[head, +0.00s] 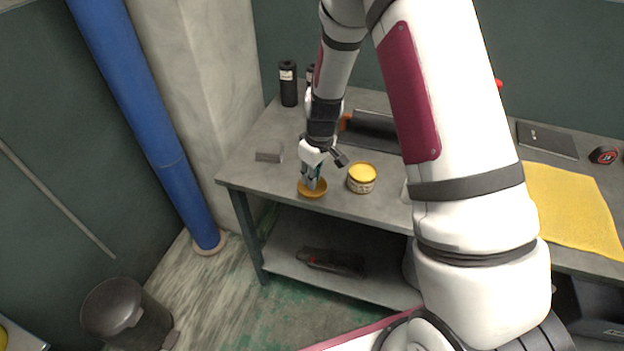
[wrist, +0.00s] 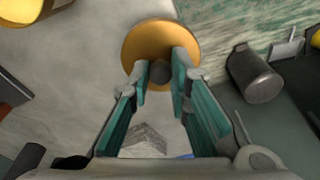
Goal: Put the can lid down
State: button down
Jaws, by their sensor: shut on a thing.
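The can lid is a round orange-yellow disc with a dark knob; it shows at the table's front edge in the head view (head: 313,193) and at top centre in the wrist view (wrist: 160,35). My gripper (head: 311,180) is shut on the lid's knob, with a teal finger on each side of it in the wrist view (wrist: 162,75). The lid is at or just above the tabletop; I cannot tell if it touches. The yellow can (head: 361,180) stands upright on the table just right of the lid, and its edge shows at the wrist view's top left (wrist: 28,12).
The grey table (head: 245,177) has bare room left of the lid, with a small grey block (head: 269,152) there. Black bottles (head: 288,84) stand at the back left. A yellow cloth (head: 570,212) lies on the right. A dark bin (head: 122,312) stands on the floor.

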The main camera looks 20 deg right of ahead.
jog(key=shift+w+d, duration=0.15)
jog(key=shift+w, duration=0.5)
jog(key=shift+w+f+p, duration=0.2)
jog(key=shift+f, duration=0.75)
jog(key=shift+w+f+p, duration=0.15)
jog(key=shift+f+p, duration=0.05)
jog(key=shift+f, duration=0.7)
jog(key=shift+f, duration=0.15)
jog(key=c, duration=1.5)
grip_release()
